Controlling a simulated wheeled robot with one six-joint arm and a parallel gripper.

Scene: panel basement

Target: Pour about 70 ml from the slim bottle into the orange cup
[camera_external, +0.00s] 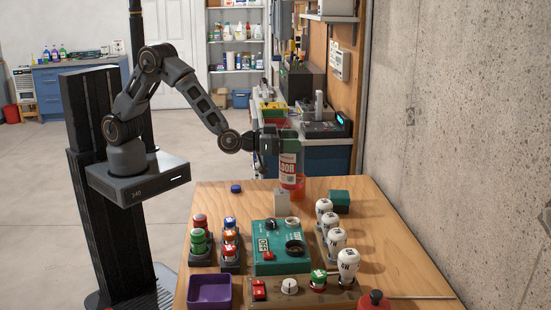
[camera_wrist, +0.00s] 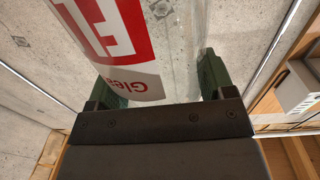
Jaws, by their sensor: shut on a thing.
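My gripper (camera_wrist: 158,85) has green fingers and is shut on the slim bottle (camera_external: 288,159), a clear bottle with a red and white label. The bottle looks upright, above the far part of the wooden table. It also fills the upper middle of the wrist view (camera_wrist: 125,45), between the fingers. No cup shows in the wrist view.
On the wooden table (camera_external: 214,200) are a white block (camera_external: 281,203), a blue cap-like piece (camera_external: 236,188), a green box (camera_external: 339,201), a teal control box (camera_external: 268,255), white-topped levers (camera_external: 336,240), button stacks (camera_external: 199,240) and a purple tray (camera_external: 209,291). A concrete wall (camera_external: 460,120) stands at right.

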